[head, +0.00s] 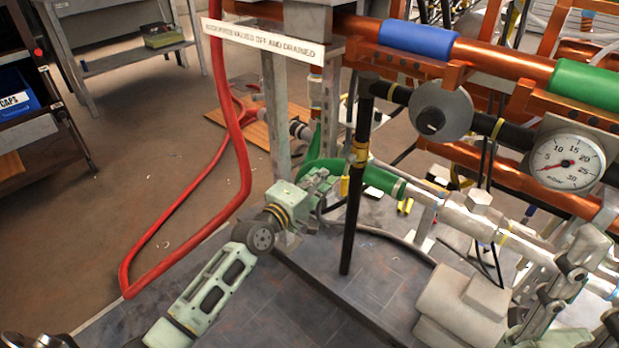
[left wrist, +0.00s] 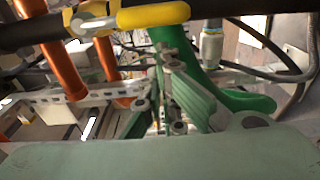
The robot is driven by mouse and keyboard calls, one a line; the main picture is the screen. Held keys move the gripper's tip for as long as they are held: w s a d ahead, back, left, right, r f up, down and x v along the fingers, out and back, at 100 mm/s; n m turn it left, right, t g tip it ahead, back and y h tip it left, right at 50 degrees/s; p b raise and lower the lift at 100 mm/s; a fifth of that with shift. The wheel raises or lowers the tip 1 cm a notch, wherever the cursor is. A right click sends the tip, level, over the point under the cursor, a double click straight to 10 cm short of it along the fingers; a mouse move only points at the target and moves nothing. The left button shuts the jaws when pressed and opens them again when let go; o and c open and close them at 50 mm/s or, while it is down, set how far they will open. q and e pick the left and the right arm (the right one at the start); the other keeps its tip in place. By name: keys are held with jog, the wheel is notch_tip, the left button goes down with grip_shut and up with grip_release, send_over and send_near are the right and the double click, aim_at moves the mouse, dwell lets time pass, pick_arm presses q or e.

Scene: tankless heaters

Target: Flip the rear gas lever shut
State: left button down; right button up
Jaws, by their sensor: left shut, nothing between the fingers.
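A yellow-handled lever (left wrist: 130,17) sits on a black gas pipe (left wrist: 25,33) across the top of the left wrist view, and its handle appears to run along the pipe. In the head view the black pipe (head: 352,225) stands upright with yellow parts (head: 359,153) on it. I cannot tell the lever's exact angle there. My left gripper (head: 326,180) is shut and empty, just left of the pipe; its fingers (left wrist: 168,70) show below the lever, and I see no clear contact.
A red hose (head: 240,150) loops at the left. Orange pipes with blue (head: 418,40) and green sleeves cross the upper right, near a round gauge (head: 567,160). A green hose (head: 380,178) lies behind the black pipe. Open floor shows at the left.

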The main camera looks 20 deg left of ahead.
pick_arm(q)
jog(key=shift+s+d, duration=0.45)
jog(key=shift+d, duration=0.15)
